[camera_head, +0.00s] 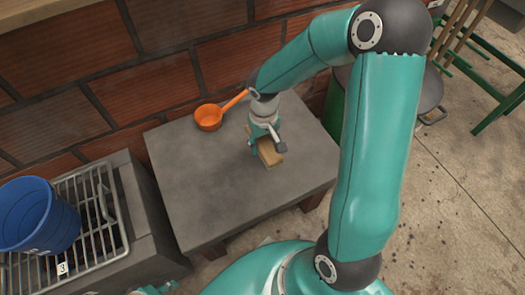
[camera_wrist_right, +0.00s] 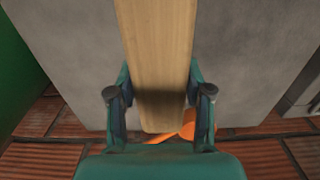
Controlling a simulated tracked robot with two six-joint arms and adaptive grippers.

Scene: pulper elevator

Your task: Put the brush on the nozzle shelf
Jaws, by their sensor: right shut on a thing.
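The brush (camera_head: 269,153) shows as a pale wooden block at the grey slab table (camera_head: 205,205). My right gripper (camera_head: 263,135) comes down over it from above and is shut on it. In the right wrist view the long wooden back of the brush (camera_wrist_right: 158,60) lies between the two fingers of the right gripper (camera_wrist_right: 160,95). Its bristles are hidden. I cannot tell whether it touches the slab. A small teal part at the bottom edge of the head view may be my left gripper (camera_head: 152,289); its jaws are not clear. I cannot tell which surface is the nozzle shelf.
A blue bucket (camera_head: 38,218) stands on a metal grate (camera_head: 100,225) at the left. A wooden plank (camera_head: 30,10) runs along the wall at top left. The slab's front is clear.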

